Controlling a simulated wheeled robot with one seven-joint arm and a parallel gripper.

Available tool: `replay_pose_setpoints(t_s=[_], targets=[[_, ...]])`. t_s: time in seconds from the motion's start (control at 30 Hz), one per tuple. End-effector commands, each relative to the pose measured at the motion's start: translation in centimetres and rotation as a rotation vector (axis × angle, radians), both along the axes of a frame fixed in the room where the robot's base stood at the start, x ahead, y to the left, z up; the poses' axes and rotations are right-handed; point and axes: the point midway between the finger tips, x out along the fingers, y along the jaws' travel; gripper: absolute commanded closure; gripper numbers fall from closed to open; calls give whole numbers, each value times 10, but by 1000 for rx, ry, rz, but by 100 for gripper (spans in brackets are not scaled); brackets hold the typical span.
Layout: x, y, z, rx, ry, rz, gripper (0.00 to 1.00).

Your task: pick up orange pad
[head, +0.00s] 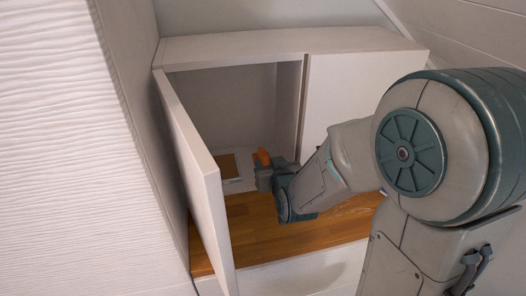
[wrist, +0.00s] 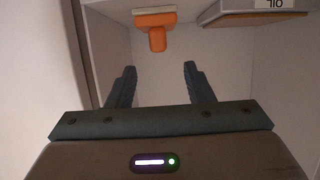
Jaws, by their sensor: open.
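The orange pad (head: 262,157) shows just beyond the end of my gripper (head: 264,174) in the head view, inside the open cabinet. In the wrist view the orange pad (wrist: 157,34) has a wide block with a cream layer along its top edge and a narrower stub pointing toward my fingers. My gripper (wrist: 159,68) is open, with its two dark fingers apart and nothing between them. The stub lies beyond the fingertips, roughly in line with the gap. My gripper hides the lower part of the pad in the head view.
The open cabinet door (head: 198,170) stands to the left of my arm. The closed door (head: 345,98) is on the right. A flat brown-topped item (head: 228,166) with a white edge lies left of the pad. A wooden surface (head: 255,229) is in front.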

Motion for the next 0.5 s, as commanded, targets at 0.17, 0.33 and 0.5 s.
replay_pose_setpoints(t_s=[0.17, 0.33, 0.5], targets=[[3, 1, 2, -4, 5, -4, 53], [24, 5, -12, -3, 2, -7, 53], [45, 9, -19, -3, 1, -7, 53]])
